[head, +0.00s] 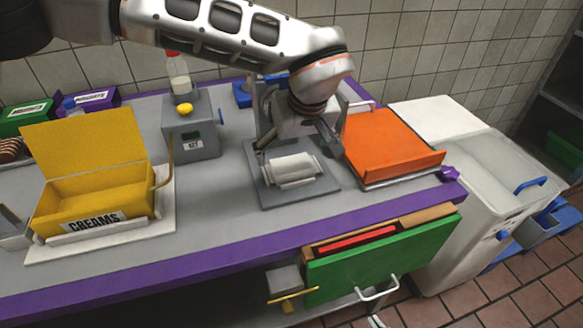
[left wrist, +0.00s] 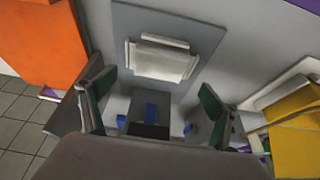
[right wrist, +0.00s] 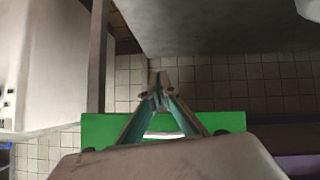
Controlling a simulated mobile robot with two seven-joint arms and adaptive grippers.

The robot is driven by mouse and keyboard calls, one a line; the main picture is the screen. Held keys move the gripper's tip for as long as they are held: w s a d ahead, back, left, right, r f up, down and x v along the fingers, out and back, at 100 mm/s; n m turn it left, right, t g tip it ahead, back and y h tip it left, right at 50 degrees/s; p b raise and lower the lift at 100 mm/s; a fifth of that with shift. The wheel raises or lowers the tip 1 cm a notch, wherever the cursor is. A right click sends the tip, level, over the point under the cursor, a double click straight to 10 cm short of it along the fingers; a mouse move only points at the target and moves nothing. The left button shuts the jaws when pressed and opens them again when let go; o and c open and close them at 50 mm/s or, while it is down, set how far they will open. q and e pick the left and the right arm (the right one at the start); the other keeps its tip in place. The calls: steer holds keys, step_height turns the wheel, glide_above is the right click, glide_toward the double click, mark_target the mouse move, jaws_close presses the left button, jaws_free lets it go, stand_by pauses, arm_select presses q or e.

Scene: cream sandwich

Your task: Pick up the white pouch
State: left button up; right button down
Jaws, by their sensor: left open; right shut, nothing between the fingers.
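The white pouch (head: 293,172) lies flat on a grey square plate (head: 318,194) on the counter. In the left wrist view the white pouch (left wrist: 160,62) lies on its plate (left wrist: 208,32), just beyond the fingertips. My left gripper (head: 297,156) is open above the pouch, with one finger towards each end of it. In the left wrist view its fingers (left wrist: 157,88) are spread wide with nothing between them. My right gripper (right wrist: 158,88) is shut and empty, seen in the right wrist view against the green drawer front (right wrist: 100,128).
A yellow box labelled CREAMS (head: 95,205) stands on the left. An orange box (head: 385,145) is close on the right of the pouch's plate. A grey machine (head: 190,135) is behind. A green-fronted drawer (head: 390,262) stands open below the counter edge.

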mark_target(292, 163)
arm_select(q)
steer(key=x, duration=0.4)
steer(key=shift+s+d, duration=0.1)
steer(key=shift+f, duration=0.25)
steer(key=c, duration=1.3)
arm_select(e)
steer(key=shift+w, duration=0.3)
arm_select(q)
steer(key=shift+r, duration=0.15)
arm_select(e)
steer(key=shift+f, duration=0.1)
